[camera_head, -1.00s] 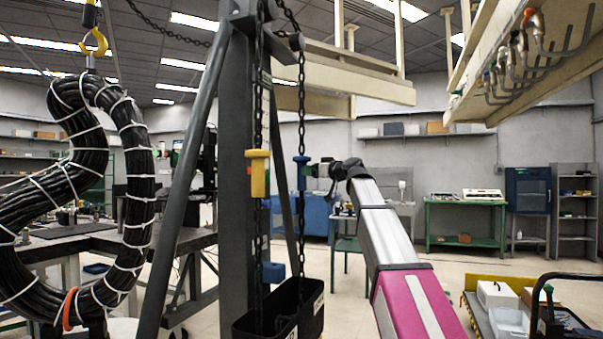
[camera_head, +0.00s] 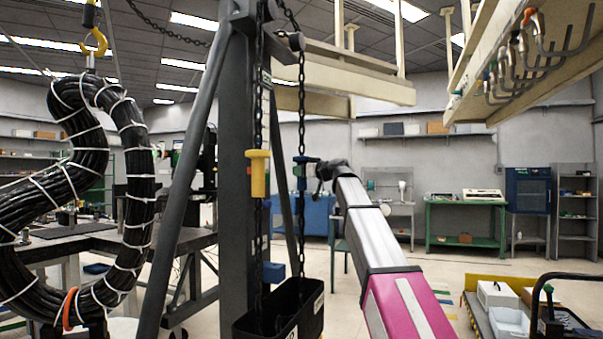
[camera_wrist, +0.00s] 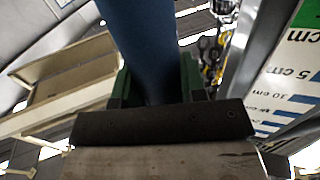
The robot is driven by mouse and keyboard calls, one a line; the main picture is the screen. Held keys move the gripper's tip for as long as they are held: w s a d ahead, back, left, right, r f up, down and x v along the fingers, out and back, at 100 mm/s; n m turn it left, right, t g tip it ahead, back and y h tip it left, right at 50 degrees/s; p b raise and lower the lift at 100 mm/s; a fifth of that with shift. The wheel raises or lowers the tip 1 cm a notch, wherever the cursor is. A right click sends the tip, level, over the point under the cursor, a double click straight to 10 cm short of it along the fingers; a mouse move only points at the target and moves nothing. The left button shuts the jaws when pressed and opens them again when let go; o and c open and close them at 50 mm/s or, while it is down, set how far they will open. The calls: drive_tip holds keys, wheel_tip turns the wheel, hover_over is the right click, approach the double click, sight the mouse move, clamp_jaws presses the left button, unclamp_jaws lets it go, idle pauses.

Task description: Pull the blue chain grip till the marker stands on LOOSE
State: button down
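The blue chain grip (camera_head: 300,172) hangs on the right chain strand beside the grey post (camera_head: 236,170). My gripper (camera_head: 309,168) is at the grip, coming from its right. In the wrist view the blue grip (camera_wrist: 150,50) runs down between my green fingers (camera_wrist: 157,88), one on each side. Whether they press on it I cannot tell. A yellow grip (camera_head: 258,174) hangs on the left strand. A panel with printed cm lines (camera_wrist: 290,85) shows at the right of the wrist view. The marker and the word LOOSE cannot be made out.
A black chain bin (camera_head: 283,312) stands below the strands. A black cable coil (camera_head: 85,190) with white ties hangs from a yellow hook (camera_head: 95,42) at left. A beige rack with hooks (camera_head: 500,60) hangs upper right. A yellow-edged cart (camera_head: 478,318) stands lower right.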

wheel_tip(320, 180, down, 18)
drive_tip(key=shift+f, duration=0.15)
idle(0.4)
drive_tip(key=c, duration=0.7)
unclamp_jaws()
drive_tip(key=shift+s+d, duration=0.1)
drive_tip(key=v, duration=1)
drive_tip(key=shift+s+d, duration=0.25)
